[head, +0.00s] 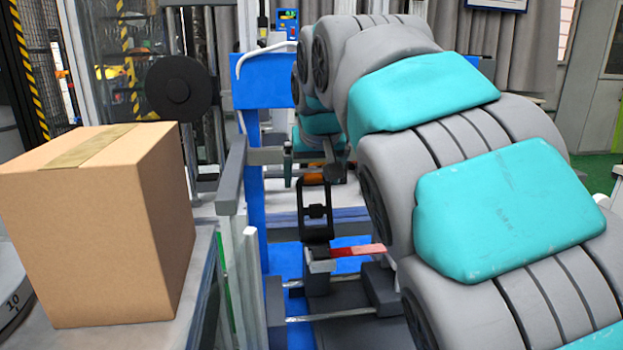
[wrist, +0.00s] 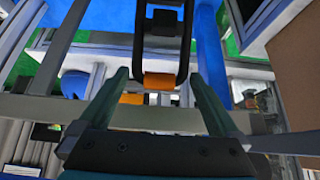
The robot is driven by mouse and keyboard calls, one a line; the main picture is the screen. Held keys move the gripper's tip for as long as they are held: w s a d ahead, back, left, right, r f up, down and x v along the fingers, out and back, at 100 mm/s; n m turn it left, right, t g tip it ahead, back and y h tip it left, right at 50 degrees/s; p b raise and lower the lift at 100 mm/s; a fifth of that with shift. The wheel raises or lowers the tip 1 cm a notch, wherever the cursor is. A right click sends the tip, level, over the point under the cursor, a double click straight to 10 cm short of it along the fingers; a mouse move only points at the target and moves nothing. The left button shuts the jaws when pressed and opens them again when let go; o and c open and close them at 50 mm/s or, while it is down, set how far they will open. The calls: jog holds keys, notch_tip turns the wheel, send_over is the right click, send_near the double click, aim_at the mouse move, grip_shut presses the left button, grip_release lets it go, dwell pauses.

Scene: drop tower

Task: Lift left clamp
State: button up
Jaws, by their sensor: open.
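A clamp with a black loop-shaped handle (head: 316,208) stands upright near the middle of the head view. In the wrist view, the black loop (wrist: 139,45) reaches between my fingers, with an orange piece (wrist: 159,80) at its near end. My gripper (wrist: 158,78) is open, with one finger on each side of the loop's orange end. I see gaps on both sides and cannot tell any contact. In the head view the fingers are hard to make out behind the clamp and my arm.
A cardboard box (head: 105,220) sits on a grey surface at the left. A blue post (head: 256,145) and grey rails (head: 232,170) stand between it and the clamp. A red bar (head: 357,250) juts right below the handle. My arm hides much of the right side.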

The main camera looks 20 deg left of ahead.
aim_at(315, 205)
jog(key=v, duration=0.7)
jog(key=shift+a, duration=0.1)
